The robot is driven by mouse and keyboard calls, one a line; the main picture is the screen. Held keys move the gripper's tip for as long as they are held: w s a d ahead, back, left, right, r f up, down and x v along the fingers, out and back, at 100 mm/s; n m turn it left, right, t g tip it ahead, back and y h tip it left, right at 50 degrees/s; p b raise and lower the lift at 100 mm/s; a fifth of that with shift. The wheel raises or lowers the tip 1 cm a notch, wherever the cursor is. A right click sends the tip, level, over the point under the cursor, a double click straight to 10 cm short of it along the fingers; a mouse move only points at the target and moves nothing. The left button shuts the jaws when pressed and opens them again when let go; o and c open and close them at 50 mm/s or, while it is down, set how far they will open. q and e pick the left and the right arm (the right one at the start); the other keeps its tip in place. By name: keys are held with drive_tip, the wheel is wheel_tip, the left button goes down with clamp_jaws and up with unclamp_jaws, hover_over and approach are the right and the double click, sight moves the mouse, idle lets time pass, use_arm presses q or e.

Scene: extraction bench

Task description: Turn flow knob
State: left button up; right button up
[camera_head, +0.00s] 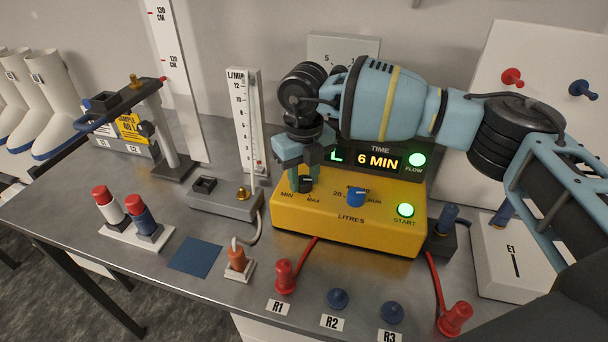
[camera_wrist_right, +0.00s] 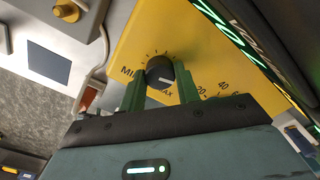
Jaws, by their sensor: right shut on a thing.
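The flow knob is a small black dial (camera_head: 306,184) between the words MIN and MAX on the top of a yellow control box (camera_head: 300,223). My right gripper (camera_head: 304,177) reaches down over it, and its two fingers stand on either side of the knob. In the right wrist view the black knob (camera_wrist_right: 160,70) sits between the green fingers of the right gripper (camera_wrist_right: 160,88). A pale pointer mark shows on its face, on the side towards MAX. The box display reads 6 MIN, and the lamps marked FLOW and START glow green. My left gripper is not in view.
A blue dial (camera_head: 356,197) and the green START button (camera_head: 405,210) are on the same box, right of the knob. A flow tube (camera_head: 245,125) marked L/MIN stands behind left. Red connectors (camera_head: 284,277) and cables lie in front. The blue square (camera_head: 196,257) is clear.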

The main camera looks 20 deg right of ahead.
sight(304, 180)
drive_tip(key=n, duration=0.3)
drive_tip(key=shift+r, duration=0.1)
drive_tip(key=shift+n, duration=2.4)
drive_tip(key=o, duration=1)
drive_tip(key=shift+r, duration=3.85)
